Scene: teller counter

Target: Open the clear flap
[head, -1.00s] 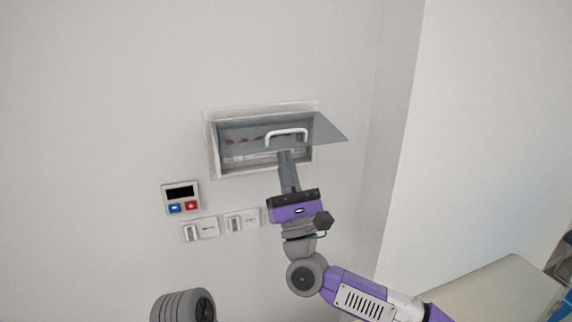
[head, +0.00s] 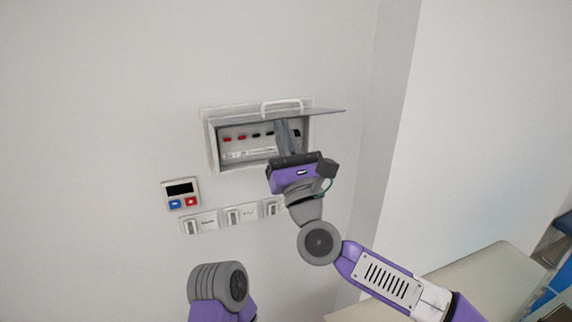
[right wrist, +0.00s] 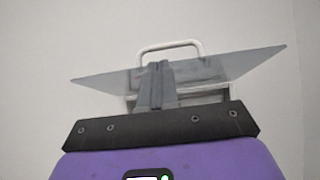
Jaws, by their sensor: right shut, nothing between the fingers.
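The clear flap (head: 325,112) is a thin grey see-through panel at the top of a recessed wall box (head: 213,150). It is swung up and stands out from the wall, seen almost edge-on. Its white handle (head: 282,103) sits on the upper side. My right gripper (head: 284,127) is shut and empty, with its fingers pointing up at the flap's underside, in front of the box opening. In the right wrist view the flap (right wrist: 215,70) spreads behind the fingers (right wrist: 155,75), with the handle (right wrist: 168,46) above. Contact between fingertips and flap looks likely but is not clear. My left gripper is out of view.
Inside the box is a row of red and dark switches (head: 242,137). A panel with a display and blue and red buttons (head: 181,193) and several white wall switches (head: 234,216) are below left. A pale counter (head: 485,285) is at lower right.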

